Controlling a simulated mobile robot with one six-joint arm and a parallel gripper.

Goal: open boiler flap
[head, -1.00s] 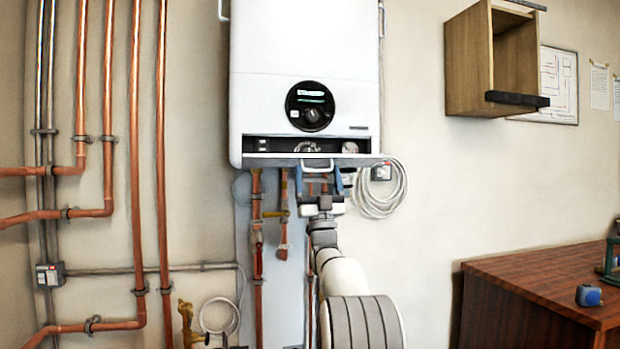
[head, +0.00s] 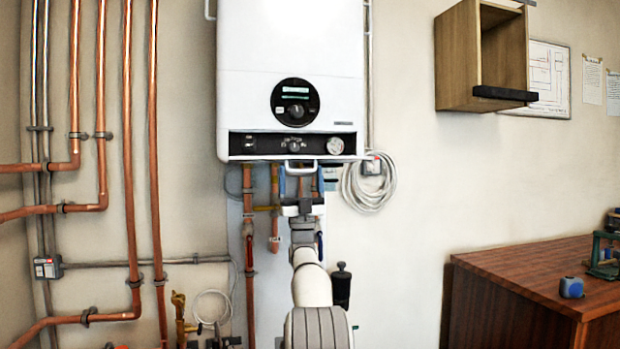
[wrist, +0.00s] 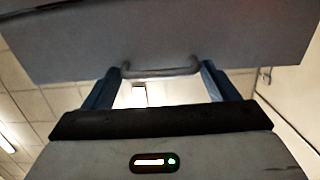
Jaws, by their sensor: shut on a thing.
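The white boiler (head: 290,60) hangs on the wall in the head view. Its flap (head: 245,158) is folded down at the bottom front, showing as a thin, nearly edge-on strip. The dark control strip (head: 265,144) above it is exposed, with a small knob and a round gauge. My gripper (head: 301,174) is under the flap, its blue fingers shut on the flap's handle (head: 300,168). In the wrist view, the grey flap face (wrist: 160,35) spans the top, and the bar handle (wrist: 160,70) lies between my two fingers.
Copper pipes (head: 128,150) run down the wall at left, and more pipes (head: 248,215) hang below the boiler near my arm. A coiled white hose (head: 367,190) hangs right of the boiler. An open wooden cabinet (head: 460,60) and a brown workbench (head: 515,280) are at right.

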